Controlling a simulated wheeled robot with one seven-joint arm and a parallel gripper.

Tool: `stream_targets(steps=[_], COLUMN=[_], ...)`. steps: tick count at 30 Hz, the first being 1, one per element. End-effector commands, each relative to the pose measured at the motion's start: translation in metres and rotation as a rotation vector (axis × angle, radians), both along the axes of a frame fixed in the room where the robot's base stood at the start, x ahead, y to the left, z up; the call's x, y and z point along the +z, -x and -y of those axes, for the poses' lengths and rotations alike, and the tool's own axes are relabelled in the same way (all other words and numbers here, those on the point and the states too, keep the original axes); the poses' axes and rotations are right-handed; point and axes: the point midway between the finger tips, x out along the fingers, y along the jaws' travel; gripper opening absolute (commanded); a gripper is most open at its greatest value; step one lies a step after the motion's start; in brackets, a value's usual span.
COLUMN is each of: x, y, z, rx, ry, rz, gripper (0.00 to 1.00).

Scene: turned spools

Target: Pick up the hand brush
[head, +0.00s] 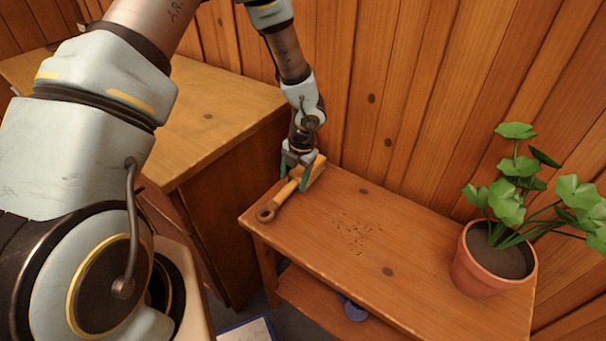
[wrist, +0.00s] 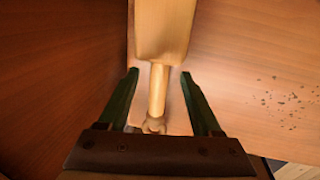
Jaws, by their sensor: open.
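The hand brush (head: 284,196) is pale wood with a ringed handle end. It lies near the left end of the small wooden table (head: 400,262), its handle toward the front left corner. My gripper (head: 292,184) is over the brush, with one green finger on each side of it. In the wrist view the brush (wrist: 158,85) runs between the two open fingers of my gripper (wrist: 158,75), its narrow handle between them and its wide block beyond the tips. There are gaps on both sides of the handle. Part of the brush is hidden by my gripper in the head view.
A potted plant (head: 478,273) stands at the table's right end. Dark crumbs (head: 358,232) lie mid-table; the surface around them is clear. A wooden cabinet (head: 215,125) stands close on the left, and a plank wall (head: 370,90) is behind. A blue object (head: 354,310) is on the lower shelf.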

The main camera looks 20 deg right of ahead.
Motion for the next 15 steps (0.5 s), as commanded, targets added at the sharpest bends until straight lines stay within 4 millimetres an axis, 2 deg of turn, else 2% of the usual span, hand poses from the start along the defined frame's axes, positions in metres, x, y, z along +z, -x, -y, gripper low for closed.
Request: stream_targets(steps=[3,6,13,15], x=[-0.017,-0.023,-0.025,-0.025], y=[-0.002,-0.004,-0.004,-0.004], z=[-0.003,-0.003,-0.003,-0.003], rx=[-0.001,0.001,0.001,0.002], ry=[-0.002,-0.001,0.000,0.000], rz=[-0.001,0.000,0.000,0.000], gripper=[0.66,0.66,0.66,0.60])
